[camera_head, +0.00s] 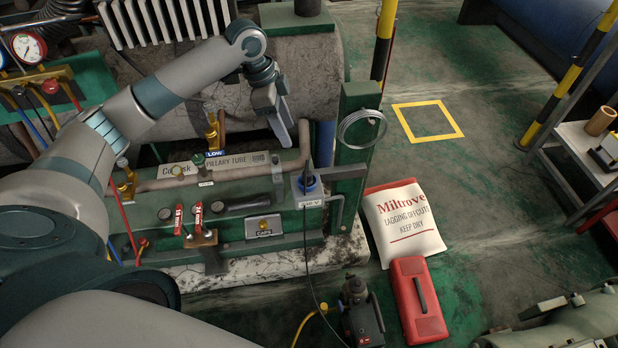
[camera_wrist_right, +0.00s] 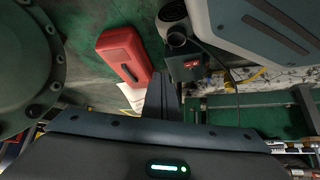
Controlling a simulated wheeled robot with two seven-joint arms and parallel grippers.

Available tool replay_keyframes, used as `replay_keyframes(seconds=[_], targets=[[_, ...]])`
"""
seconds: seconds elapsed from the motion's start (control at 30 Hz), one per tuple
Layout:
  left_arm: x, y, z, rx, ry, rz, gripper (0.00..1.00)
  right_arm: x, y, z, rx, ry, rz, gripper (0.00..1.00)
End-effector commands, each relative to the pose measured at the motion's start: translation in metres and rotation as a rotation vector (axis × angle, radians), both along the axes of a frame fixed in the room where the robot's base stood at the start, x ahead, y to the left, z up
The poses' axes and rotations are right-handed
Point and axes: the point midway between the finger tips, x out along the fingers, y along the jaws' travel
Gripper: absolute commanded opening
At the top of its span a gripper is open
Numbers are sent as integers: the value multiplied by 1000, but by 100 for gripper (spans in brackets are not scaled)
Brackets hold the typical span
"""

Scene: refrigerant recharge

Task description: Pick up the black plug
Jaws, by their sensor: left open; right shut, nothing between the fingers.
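The black plug (camera_head: 309,172) stands in a round blue socket (camera_head: 308,186) on the front right corner of the green bench. A black cable runs down from there to the floor. My left gripper (camera_head: 284,138) hangs above and slightly left of the plug in the head view, fingers pointing down. It is open and empty, and appears apart from the plug; the gap in depth is hard to judge. My right gripper (camera_wrist_right: 162,76) is shut and empty in the right wrist view, near a red case (camera_wrist_right: 124,54) and a dark pump-like unit (camera_wrist_right: 186,62).
The green post (camera_head: 357,140) with a wire coil stands just right of the socket. Brass valves and red-handled levers (camera_head: 187,219) crowd the bench to its left. A white sack (camera_head: 404,222), the red case and the dark pump (camera_head: 361,315) are on the floor.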

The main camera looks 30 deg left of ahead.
Motion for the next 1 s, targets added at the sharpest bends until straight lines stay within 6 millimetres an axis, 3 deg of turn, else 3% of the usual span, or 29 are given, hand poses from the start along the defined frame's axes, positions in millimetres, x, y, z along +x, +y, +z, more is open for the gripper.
replay_keyframes(seconds=[0.17, 0.37, 0.67, 1.0], targets=[[0, -1, -2, -1, 0, 0, 45, 1, 0, 1, 0, -2, 0, 0], [2, -5, -19, -1, 2, 0, 45, 2, 2, 4, 4, -16, 2, 0], [8, -19, -69, -2, 2, 0, 45, 0, 2, 7, 6, -21, 5, 0], [14, -29, -114, -1, -1, 1, 45, -27, -9, -10, -18, 55, 3, 0]])
